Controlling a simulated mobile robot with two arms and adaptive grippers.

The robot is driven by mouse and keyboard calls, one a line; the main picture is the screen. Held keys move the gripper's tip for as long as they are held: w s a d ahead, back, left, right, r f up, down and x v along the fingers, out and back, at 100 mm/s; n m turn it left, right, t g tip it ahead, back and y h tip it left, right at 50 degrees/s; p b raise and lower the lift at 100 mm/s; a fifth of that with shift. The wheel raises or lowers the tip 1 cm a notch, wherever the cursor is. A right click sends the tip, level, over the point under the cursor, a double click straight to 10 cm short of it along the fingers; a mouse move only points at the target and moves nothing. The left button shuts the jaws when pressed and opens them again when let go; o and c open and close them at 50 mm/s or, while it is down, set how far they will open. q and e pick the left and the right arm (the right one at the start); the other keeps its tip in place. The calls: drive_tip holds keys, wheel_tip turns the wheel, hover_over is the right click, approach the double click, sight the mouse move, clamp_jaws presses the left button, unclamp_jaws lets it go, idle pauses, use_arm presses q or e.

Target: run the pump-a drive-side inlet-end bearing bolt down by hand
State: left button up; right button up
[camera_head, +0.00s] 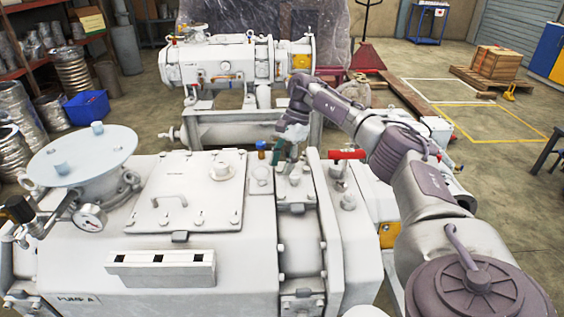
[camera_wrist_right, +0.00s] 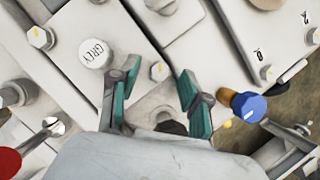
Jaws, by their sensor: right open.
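Pump A (camera_head: 80,265) is the white machine filling the front of the head view, with "PUMP A" on its lower left. My right gripper (camera_head: 288,150) is over its top near the bearing end. In the right wrist view, the right gripper's teal fingers (camera_wrist_right: 160,98) are apart, with nothing held between them. A hex bolt (camera_wrist_right: 159,71) with a yellow mark stands just beyond the gap between the fingertips, apart from them. I cannot tell whether it is the task's bolt. Another bolt (camera_wrist_right: 40,37) stands upper left. My left gripper is not in view.
A blue-topped knob (camera_wrist_right: 249,107) is close to the right finger. A red-handled valve (camera_head: 346,155) stands right of the gripper. A second pump (camera_head: 220,62) stands behind.

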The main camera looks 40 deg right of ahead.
clamp_jaws()
drive_tip(key=shift+s+m, duration=0.1)
drive_tip(key=shift+m, duration=0.2)
drive_tip(key=m, duration=0.2)
drive_tip(key=m+t+p, duration=0.1)
drive_tip(key=shift+s+r+m+t+h+p, duration=0.1)
drive_tip(key=shift+s+m+t+h+p, duration=0.05)
drive_tip(key=shift+m+t+h+p, duration=0.2)
drive_tip(key=m+t, duration=0.1)
drive_tip(key=m, duration=0.2)
drive_tip(key=m+t+h+p, duration=0.1)
drive_tip(key=m, duration=0.2)
drive_tip(key=shift+s+a+p, duration=0.15)
drive_tip(key=shift+p, duration=0.15)
drive_tip(key=m+h, duration=0.1)
drive_tip(key=m, duration=0.3)
drive_tip(key=shift+a+t+h, duration=0.2)
drive_tip(key=shift+t+h, duration=0.05)
drive_tip(key=shift+h, duration=0.1)
drive_tip(key=m+h, duration=0.1)
drive_tip(key=m, duration=0.3)
drive_tip(key=shift+a+h, duration=0.1)
drive_tip(key=shift+h, duration=0.2)
drive_tip(key=shift+m, duration=0.25)
